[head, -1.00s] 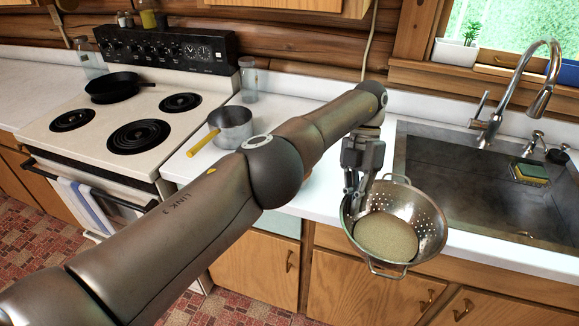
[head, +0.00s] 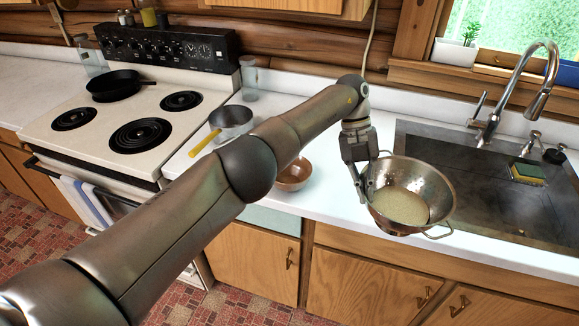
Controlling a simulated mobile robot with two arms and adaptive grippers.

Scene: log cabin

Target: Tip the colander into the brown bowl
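A metal colander (head: 436,190) with two loop handles holds a pale, grainy mass (head: 402,205). It is held up near the counter's front edge, left of the sink. My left gripper (head: 366,190) is shut on the colander's left rim, with its fingers pointing down. The brown bowl (head: 294,176) sits on the white counter, left of the colander and apart from it. My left arm hides part of the bowl's upper left side. My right gripper is not in view.
A saucepan with a yellow handle (head: 231,118) and a glass jar (head: 249,82) stand on the counter by the stove. A black skillet (head: 114,84) sits on the stove (head: 90,135).

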